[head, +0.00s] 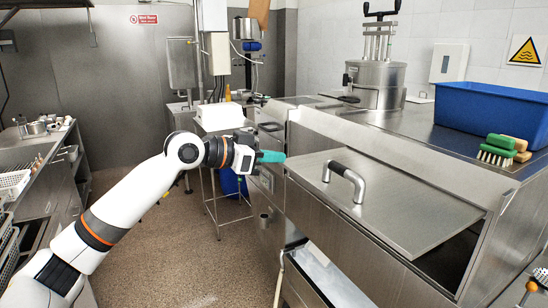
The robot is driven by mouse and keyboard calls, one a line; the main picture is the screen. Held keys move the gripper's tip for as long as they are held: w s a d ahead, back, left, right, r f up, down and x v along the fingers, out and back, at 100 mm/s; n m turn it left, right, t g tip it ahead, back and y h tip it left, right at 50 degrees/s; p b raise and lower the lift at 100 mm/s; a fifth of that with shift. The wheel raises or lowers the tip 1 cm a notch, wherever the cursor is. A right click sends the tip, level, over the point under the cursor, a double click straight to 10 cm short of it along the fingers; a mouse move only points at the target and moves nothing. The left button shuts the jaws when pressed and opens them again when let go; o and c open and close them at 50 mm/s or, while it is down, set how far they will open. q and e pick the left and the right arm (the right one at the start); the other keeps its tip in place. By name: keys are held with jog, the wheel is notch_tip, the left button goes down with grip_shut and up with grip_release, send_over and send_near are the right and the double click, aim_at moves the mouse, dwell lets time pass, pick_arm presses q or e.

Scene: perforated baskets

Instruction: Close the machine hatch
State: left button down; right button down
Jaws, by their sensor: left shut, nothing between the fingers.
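The machine is a large steel unit along the right side. Its hatch (391,209) is a flat steel panel with a grey-black bar handle (343,179). The hatch slopes over the machine front, and a dark gap (449,258) shows under its right edge. My left gripper (278,157) is shut and empty, with teal fingertips pointing right. It appears close to the upper left corner of the hatch, left of the handle; I cannot tell whether it touches. My right gripper is not in view.
A blue tub (487,110) and green and tan brushes (501,149) sit on the machine top (432,137). A steel pot with a press (376,82) stands farther back. A white tub (220,116) rests on a stand behind my left arm. The floor (190,235) between the counters is clear.

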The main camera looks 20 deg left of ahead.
aim_at(299, 175)
pick_arm(q)
jog(key=w+d+f+p, duration=0.1)
jog(key=f, duration=0.1)
jog(key=w+d+f+p, duration=0.1)
jog(key=w+f+p, duration=0.1)
jog(key=w+d+f+p, duration=0.1)
jog(key=w+d, duration=0.1)
jog(key=shift+w+d+f, duration=0.1)
jog(key=shift+w+f, duration=0.15)
jog(key=shift+f, duration=0.15)
jog(key=shift+d+f, duration=0.1)
